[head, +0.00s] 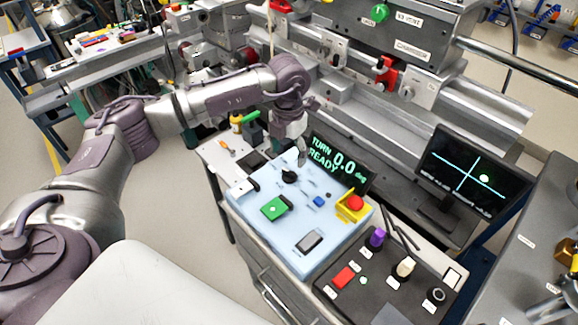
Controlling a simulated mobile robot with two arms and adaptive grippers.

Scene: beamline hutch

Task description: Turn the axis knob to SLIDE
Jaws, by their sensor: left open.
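A black knob (289,176), which looks like the axis knob, sits near the far left corner of the light blue control box (247,208). Small labels lie around it, too small to read, and I cannot tell its setting. My left gripper (300,153) hangs fingers-down just beyond the knob, slightly to its right in the picture, and seems apart from it. It is open and holds nothing I can see. A display (340,163) behind the box reads "TURN READY 0.0 deg". My right gripper is out of view.
The box also has a green block (274,208), a blue button (318,201) and a red button on a yellow base (355,203). A dark panel (385,285) with purple, cream and black knobs lies right. A monitor (474,173) stands beyond. Metal rails (440,100) run behind.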

